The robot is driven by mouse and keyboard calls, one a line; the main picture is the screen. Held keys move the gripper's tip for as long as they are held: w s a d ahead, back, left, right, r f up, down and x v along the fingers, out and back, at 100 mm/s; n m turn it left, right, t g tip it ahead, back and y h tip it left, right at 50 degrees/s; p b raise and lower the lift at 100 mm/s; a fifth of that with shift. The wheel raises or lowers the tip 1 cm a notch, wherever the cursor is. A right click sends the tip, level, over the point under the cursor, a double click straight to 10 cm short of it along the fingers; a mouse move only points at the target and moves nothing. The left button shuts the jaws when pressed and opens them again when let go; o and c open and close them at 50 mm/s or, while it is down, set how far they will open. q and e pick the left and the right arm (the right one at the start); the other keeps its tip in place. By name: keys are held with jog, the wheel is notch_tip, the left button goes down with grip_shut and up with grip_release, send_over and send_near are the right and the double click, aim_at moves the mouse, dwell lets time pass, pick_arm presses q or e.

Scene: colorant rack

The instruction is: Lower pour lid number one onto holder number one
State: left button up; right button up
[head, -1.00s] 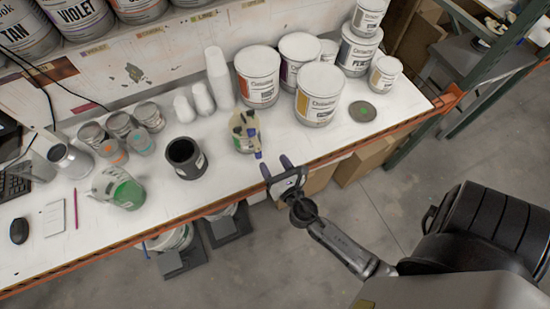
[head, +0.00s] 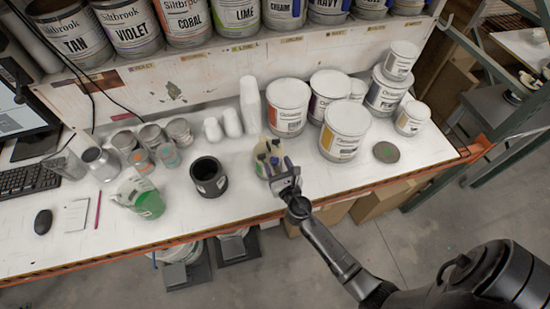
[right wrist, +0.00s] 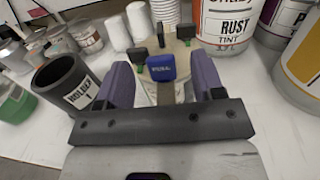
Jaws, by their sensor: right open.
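The pour lid (head: 267,150), pale with dark knobs, sits on a small can (head: 262,170) near the table's front edge. In the right wrist view the lid (right wrist: 183,47) shows a blue block (right wrist: 161,67) with small lettering facing me. My right gripper (head: 281,164) is at the lid. Its two purple fingers (right wrist: 162,80) are open, one on each side of the blue block, apart from it. Holder one is the black open cylinder (head: 209,180) left of the can. It also shows in the right wrist view (right wrist: 60,75), with a white label. My left gripper is not in view.
Large paint cans (head: 343,132) stand behind and right of the lid. White cup stacks (head: 250,105) stand behind it. Small metal tins (head: 152,137) and a green-filled cup (head: 148,204) are left of the holder. A grey disc (head: 386,152) lies at right.

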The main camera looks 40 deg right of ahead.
jog(key=shift+x, duration=1.4)
jog(key=c, duration=1)
jog(key=shift+c, duration=0.2)
jog(key=shift+r, duration=0.2)
jog(key=shift+r+p, duration=0.3)
jog(key=shift+p, duration=0.25)
